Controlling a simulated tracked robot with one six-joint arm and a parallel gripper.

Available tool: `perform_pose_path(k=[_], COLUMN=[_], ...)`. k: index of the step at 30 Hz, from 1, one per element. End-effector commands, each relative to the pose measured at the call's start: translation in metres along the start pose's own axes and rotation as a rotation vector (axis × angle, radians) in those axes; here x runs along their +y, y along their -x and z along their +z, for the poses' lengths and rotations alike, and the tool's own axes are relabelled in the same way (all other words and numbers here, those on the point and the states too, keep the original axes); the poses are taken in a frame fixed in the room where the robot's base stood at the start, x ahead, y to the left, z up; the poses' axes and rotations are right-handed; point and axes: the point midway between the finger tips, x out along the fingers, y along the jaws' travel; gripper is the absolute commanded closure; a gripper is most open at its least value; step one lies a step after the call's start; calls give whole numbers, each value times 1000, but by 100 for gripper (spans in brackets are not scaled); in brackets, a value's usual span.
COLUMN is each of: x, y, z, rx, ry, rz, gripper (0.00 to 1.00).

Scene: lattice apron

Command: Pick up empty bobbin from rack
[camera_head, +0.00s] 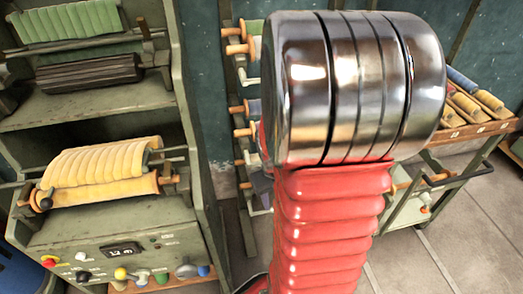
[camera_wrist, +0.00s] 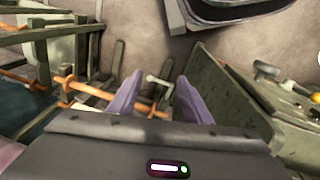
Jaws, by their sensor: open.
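My gripper (camera_wrist: 158,90) is open in the wrist view, its two purple fingers apart with nothing held between them. A bare orange wooden bobbin (camera_wrist: 92,96) lies beyond and around the left finger, which hides part of it; I cannot tell whether they touch. The rack (camera_wrist: 97,55) has greenish posts and stands on the left of the wrist view. In the head view the rack (camera_head: 240,160) stands behind my arm, with orange bobbin ends (camera_head: 240,48) sticking out at its left. My arm covers most of the rack and the gripper there.
A green machine (camera_head: 105,228) with yellow yarn rolls and a control panel stands at left in the head view. A trolley (camera_head: 465,133) with several wound bobbins is at right. A green panel (camera_wrist: 222,95) is close right of the gripper. Tiled floor is clear at lower right.

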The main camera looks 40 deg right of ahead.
Motion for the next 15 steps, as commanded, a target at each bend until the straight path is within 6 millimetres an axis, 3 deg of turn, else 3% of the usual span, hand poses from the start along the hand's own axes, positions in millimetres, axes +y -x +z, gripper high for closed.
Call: perform_pose_path(k=[15], x=[79], y=[-128], z=[9], rx=[34], ry=[139], rz=[15], gripper=[56])
